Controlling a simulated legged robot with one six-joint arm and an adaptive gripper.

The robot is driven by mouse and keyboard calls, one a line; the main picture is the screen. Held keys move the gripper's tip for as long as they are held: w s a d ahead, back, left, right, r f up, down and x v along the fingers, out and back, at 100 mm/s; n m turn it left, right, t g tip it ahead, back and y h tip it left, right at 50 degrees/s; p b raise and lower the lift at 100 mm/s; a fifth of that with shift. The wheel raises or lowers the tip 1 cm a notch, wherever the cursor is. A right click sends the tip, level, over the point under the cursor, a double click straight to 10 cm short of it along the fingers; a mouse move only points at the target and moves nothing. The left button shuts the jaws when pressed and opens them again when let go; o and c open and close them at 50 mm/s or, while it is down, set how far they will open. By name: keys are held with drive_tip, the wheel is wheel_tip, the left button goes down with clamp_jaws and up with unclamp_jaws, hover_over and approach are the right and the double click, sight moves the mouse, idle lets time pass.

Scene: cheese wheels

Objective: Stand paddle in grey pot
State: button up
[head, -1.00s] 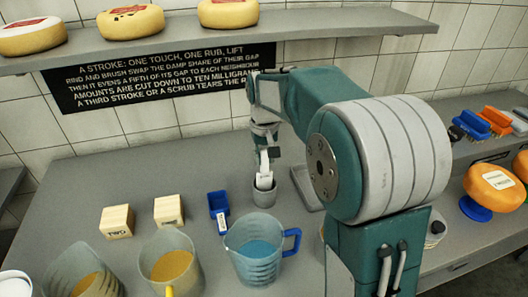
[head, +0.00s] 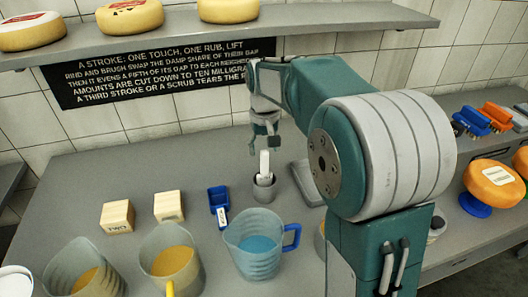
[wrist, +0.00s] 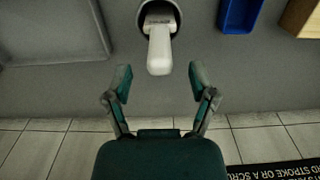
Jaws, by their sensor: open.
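The white paddle (head: 264,164) stands nearly upright in the small grey pot (head: 264,188), its handle sticking up above the rim. In the wrist view the paddle (wrist: 159,50) leans out over the rim of the pot (wrist: 145,12), and the pot is partly cut off by the top edge. My gripper (head: 262,150) is above and just behind the paddle. In the wrist view my gripper (wrist: 159,84) has its fingers spread apart, empty, with the paddle's end clear of them. The paddle's lower end is hidden inside the pot.
Wooden blocks (head: 117,217) and jugs of yellow liquid (head: 171,262) are further left. A grey tray (head: 305,180) lies right of the pot. A shelf (head: 300,37) runs above.

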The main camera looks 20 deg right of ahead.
wheel_tip(320, 180, up, 10)
idle(0.3)
idle(0.7)
drive_tip(key=s+f+t, duration=0.2)
drive_tip(key=s+f, duration=0.1)
drive_tip(key=s, duration=0.9)
drive_tip(key=s+f+t, duration=0.3)
drive_tip(key=s, duration=1)
drive_tip(key=shift+s+f+t, duration=0.15)
drive_tip(key=shift+t, duration=0.15)
